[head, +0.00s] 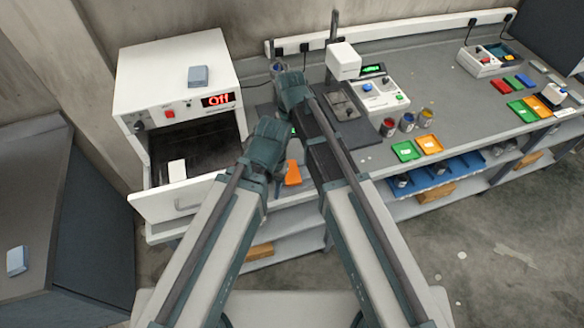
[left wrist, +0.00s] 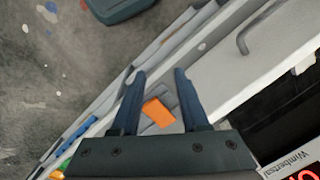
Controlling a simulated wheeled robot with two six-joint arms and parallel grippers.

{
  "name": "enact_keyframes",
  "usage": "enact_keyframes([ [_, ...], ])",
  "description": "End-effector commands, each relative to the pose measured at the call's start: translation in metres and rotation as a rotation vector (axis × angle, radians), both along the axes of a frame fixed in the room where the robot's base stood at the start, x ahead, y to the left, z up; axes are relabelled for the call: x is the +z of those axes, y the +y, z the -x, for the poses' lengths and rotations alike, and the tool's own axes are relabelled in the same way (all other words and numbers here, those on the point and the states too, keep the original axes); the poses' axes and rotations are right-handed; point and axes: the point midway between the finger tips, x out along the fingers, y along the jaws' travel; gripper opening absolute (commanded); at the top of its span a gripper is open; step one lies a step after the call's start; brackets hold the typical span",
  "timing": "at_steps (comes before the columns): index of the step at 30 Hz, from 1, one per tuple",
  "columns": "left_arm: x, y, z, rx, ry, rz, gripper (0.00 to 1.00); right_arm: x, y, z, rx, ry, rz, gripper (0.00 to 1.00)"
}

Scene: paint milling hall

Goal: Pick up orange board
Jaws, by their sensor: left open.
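A small orange board (head: 293,173) lies near the bench's front edge, just right of the open drawer. My left gripper (head: 279,172) is just left of it in the head view, its fingers partly hidden by its own body. In the left wrist view the orange board (left wrist: 158,113) shows between the two open fingers of my left gripper (left wrist: 158,73), with nothing held; I cannot tell how far below them it is. My right gripper (head: 292,92) is over the bench farther back, its fingertips hidden.
A white oven (head: 180,80) reading "Off" has its drawer (head: 180,201) pulled out left of my left gripper. A scale-like device (head: 380,95), paint cans (head: 407,121) and green and orange trays (head: 429,144) stand to the right. Open shelves are below the bench.

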Motion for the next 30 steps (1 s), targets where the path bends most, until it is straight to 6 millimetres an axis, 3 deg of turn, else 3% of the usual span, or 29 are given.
enact_keyframes([
  [8, -0.013, 0.000, 0.000, -0.002, 0.000, 0.000, 0.45, -0.013, 0.000, 0.001, 0.000, 0.000, -0.001, 1.00],
  [24, -0.086, 0.000, 0.000, -0.005, 0.000, -0.001, 0.45, -0.086, 0.000, 0.001, 0.000, 0.000, 0.000, 1.00],
  [30, -0.088, 0.000, 0.000, -0.004, 0.000, -0.001, 0.45, -0.088, -0.001, 0.001, 0.000, 0.000, 0.000, 1.00],
])
